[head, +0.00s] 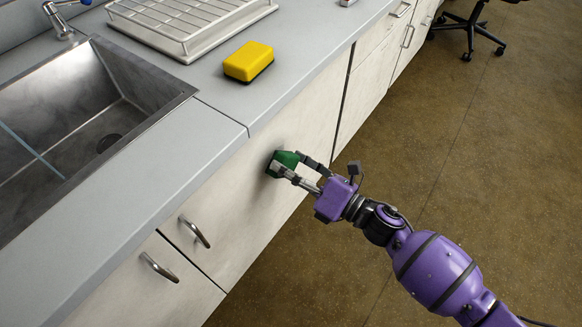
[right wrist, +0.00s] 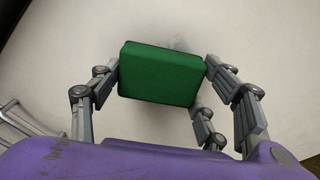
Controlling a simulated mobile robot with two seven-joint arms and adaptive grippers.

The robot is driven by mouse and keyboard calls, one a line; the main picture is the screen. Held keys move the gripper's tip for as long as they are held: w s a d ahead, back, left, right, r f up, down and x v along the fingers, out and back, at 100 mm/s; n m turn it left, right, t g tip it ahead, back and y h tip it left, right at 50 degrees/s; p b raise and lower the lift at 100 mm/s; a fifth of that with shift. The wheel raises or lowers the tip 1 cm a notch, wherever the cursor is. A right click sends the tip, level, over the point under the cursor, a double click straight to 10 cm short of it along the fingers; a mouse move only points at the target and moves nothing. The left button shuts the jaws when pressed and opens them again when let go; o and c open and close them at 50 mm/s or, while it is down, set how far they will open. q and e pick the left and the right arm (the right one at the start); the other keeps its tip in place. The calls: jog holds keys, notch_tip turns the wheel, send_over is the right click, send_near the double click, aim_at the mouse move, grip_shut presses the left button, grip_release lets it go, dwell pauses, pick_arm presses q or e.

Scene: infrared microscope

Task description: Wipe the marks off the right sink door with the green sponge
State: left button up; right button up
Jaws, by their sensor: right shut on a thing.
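The right sink door (head: 232,192) is the pale cabinet front below the counter, with a metal handle (head: 195,231) at its lower left. My right gripper (head: 287,165) is shut on the green sponge (head: 283,161) and holds it at the upper right part of this door. In the right wrist view the sponge (right wrist: 160,73) sits between the fingers, its green face towards the camera, close against the pale door (right wrist: 270,50). A faint grey smudge (right wrist: 180,44) shows on the door just above the sponge. Whether the sponge touches the door is hard to tell. My left gripper is not in view.
A yellow sponge (head: 249,61) lies on the grey counter (head: 305,72) above the door. The metal sink (head: 65,125) is at left, a white drying rack (head: 190,25) behind. The neighbouring door's handle (head: 160,267) sticks out. The brown floor at right is open, with a chair (head: 468,30) far off.

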aim_at(299, 158)
jog(key=shift+x, duration=0.85)
jog(key=shift+w+d+b, duration=0.45)
jog(key=shift+w+d, duration=0.75)
jog(key=shift+w, duration=0.45)
jog(key=shift+s+a+r+p, duration=0.15)
jog(key=shift+s+a+p, duration=0.3)
jog(key=shift+s+a, duration=1.05)
jog(key=shift+s, duration=0.15)
jog(key=p+v, duration=0.1)
jog(key=v, duration=0.5)
